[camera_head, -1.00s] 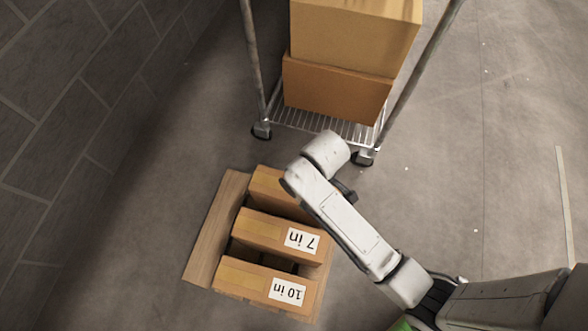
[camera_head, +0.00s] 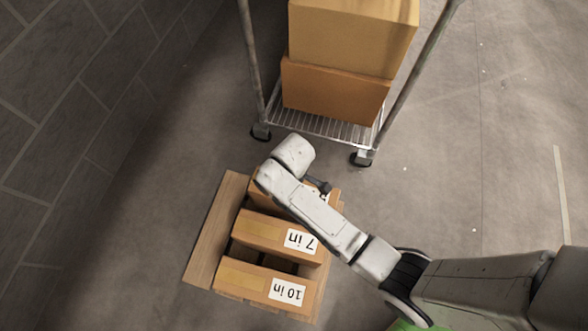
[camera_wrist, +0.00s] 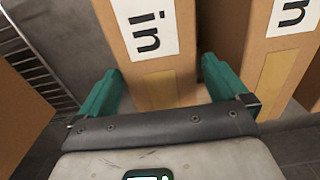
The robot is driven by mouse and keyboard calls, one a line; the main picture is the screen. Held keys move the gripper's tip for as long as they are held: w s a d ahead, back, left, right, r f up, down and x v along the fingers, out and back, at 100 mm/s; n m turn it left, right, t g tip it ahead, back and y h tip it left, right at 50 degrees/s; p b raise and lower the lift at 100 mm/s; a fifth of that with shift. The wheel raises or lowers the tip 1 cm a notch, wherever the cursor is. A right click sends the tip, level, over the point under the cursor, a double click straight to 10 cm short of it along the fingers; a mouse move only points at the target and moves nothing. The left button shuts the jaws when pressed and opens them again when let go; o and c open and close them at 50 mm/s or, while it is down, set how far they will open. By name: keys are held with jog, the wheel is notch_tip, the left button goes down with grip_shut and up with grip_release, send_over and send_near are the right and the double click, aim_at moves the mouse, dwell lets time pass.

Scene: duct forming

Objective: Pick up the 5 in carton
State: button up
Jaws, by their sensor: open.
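The carton at the far end of the pallet is mostly hidden under my arm in the head view (camera_head: 257,199). The gripper is open, with one finger on each side of this carton. Contact cannot be told.
The 7 in carton (camera_head: 262,230) and the 10 in carton (camera_head: 250,280) stand beside it on a wooden pallet (camera_head: 207,240). A neighbouring carton (camera_wrist: 270,65) is close to the right finger. A wire cart (camera_head: 310,122) with two large boxes (camera_head: 340,90) stands beyond. Floor is clear at right.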

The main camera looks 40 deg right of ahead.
notch_tip(320, 180, down, 4)
jog(key=shift+d+f+b, duration=0.15)
jog(key=shift+b, duration=1)
jog(key=shift+c, duration=0.3)
jog(key=c, duration=1.5)
jog(key=shift+c, duration=0.6)
jog(key=shift+r, duration=0.2)
